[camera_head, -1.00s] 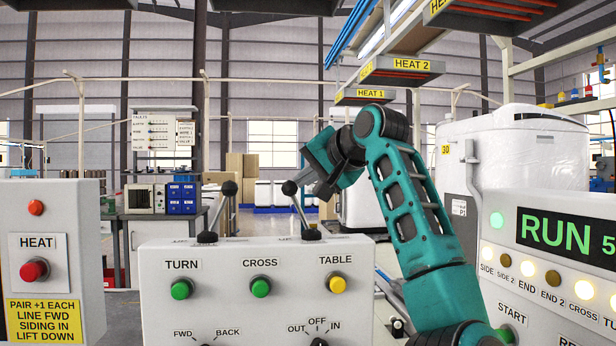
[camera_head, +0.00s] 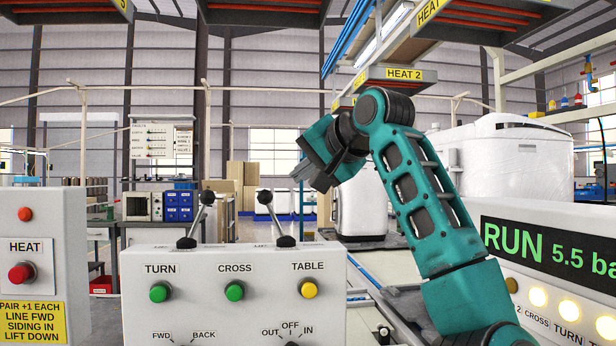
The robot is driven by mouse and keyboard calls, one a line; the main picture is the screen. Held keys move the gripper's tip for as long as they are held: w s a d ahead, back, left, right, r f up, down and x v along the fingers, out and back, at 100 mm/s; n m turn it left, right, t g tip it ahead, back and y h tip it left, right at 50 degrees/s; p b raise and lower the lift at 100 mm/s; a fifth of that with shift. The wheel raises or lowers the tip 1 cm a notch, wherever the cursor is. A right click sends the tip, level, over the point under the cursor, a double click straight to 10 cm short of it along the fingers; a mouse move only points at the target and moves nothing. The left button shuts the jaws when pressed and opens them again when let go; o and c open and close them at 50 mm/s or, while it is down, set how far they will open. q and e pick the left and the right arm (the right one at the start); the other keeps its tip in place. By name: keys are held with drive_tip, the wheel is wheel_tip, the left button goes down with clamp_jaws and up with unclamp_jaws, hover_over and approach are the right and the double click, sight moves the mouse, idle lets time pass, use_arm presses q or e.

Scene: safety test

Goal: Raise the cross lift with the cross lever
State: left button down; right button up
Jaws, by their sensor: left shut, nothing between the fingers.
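The control panel (camera_head: 205,325) stands in front, with two black-knobbed levers on top. The left lever (camera_head: 198,221) leans right and the right lever (camera_head: 273,218) leans left. The labels at their feet are cut off, so I cannot tell which is the cross lever. A green button (camera_head: 234,291) under the word CROSS is on the panel face. I cannot pick out the cross lift.
A HEAT box (camera_head: 40,240) with a red button stands at the left. A display (camera_head: 545,248) reading RUN 5.5 and lit lamps are at the right. Heaters (camera_head: 385,82) hang overhead. A white tank (camera_head: 515,165) stands behind my arm.

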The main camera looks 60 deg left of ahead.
use_arm(q)
drive_tip(key=shift+d+r, duration=0.25)
drive_tip(key=shift+d, duration=0.45)
use_arm(e)
drive_tip(key=shift+w+d, duration=0.3)
drive_tip(key=shift+d, duration=0.2)
drive_tip(key=shift+a+r, duration=0.1)
